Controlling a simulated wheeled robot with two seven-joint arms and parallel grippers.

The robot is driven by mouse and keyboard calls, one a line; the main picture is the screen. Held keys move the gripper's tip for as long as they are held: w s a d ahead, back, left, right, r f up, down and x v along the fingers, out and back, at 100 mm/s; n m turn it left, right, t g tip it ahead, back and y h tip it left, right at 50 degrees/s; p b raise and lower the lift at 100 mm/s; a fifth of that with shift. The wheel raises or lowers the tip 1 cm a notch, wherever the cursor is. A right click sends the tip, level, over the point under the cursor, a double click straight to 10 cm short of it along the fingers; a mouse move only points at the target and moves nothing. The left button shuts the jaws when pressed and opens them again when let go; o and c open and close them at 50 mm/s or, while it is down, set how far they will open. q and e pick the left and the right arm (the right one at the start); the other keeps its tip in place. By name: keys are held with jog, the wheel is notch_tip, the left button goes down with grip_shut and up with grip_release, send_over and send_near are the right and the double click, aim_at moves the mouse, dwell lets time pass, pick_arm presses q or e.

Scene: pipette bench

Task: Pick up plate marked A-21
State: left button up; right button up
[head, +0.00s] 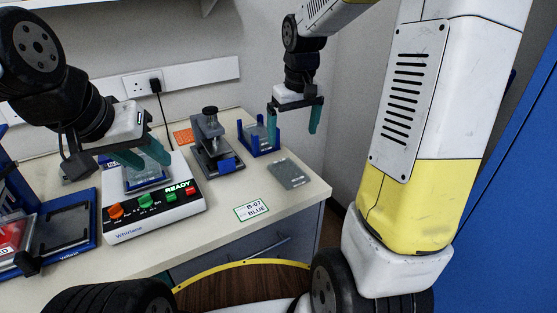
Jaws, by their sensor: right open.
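No marking A-21 can be read on any plate. A clear plate (290,174) lies flat on the bench near its right end. Another clear plate (258,136) stands in a blue holder (263,152) behind it. A third plate (143,180) sits on the white shaker (153,215), partly hidden by my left gripper (147,158). The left gripper's teal fingers are just above that plate; whether they touch it is unclear. My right gripper (293,120) is open and empty, above the bench, to the right of the blue holder.
A card reading "B-07 BLUE" (251,211) lies near the bench's front edge. A grey press-like device (211,150) stands between shaker and holder. A blue-framed station (75,235) is at the left.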

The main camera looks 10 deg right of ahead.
jog(key=n+g, duration=0.1)
jog(key=g, duration=0.1)
send_over(288, 171)
notch_tip(288, 171, down, 8)
notch_tip(288, 171, down, 8)
jog(key=shift+f, duration=0.15)
jog(key=c, duration=1.4)
